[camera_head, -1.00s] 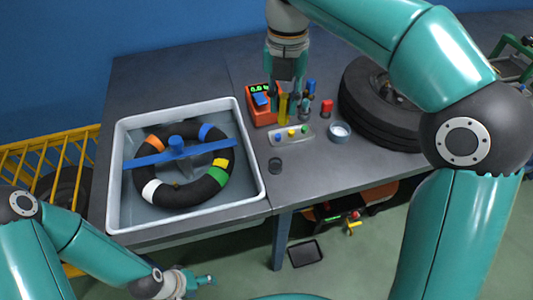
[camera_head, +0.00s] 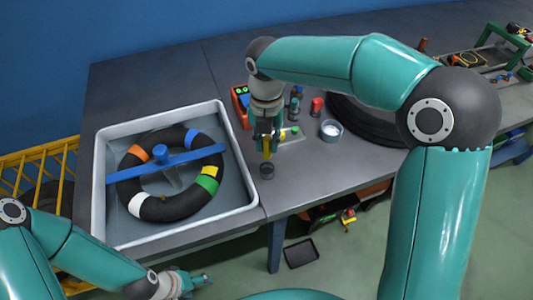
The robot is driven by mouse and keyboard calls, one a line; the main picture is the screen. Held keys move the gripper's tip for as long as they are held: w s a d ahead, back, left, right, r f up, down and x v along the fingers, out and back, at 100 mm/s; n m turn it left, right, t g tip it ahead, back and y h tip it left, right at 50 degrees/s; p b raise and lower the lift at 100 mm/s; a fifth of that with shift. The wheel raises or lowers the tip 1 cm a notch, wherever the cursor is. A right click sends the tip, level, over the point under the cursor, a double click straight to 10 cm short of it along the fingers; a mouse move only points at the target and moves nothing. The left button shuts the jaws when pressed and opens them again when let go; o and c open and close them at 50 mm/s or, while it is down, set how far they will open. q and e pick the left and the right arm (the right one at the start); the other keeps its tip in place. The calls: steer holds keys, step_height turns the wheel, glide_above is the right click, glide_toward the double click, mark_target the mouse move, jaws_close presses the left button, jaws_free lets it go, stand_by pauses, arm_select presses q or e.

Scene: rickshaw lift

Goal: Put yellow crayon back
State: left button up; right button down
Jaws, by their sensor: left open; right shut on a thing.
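My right gripper (camera_head: 267,138) points down over the table and is shut on the yellow crayon (camera_head: 267,153). The crayon is upright, its lower end just above or at a small dark cup (camera_head: 267,171); I cannot tell if its tip is inside. A pale holder (camera_head: 292,139) with a green dot stands behind and right of the gripper, partly hidden by it. My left gripper (camera_head: 203,279) is open and empty at the bottom, in front of the table and low.
A grey tub (camera_head: 104,190) holds a black ring with coloured bands and a blue bar. An orange device (camera_head: 239,104), a round tin (camera_head: 331,130), a red-capped item (camera_head: 316,106) and a black tyre (camera_head: 372,122) stand behind. The table front right of the cup is clear.

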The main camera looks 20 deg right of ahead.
mark_target(267, 157)
steer(key=shift+f, duration=2.45)
steer(key=shift+f+b, duration=0.3)
steer(key=shift+f, duration=0.35)
steer(key=c, duration=1)
jaws_free()
steer(key=shift+r, duration=0.15)
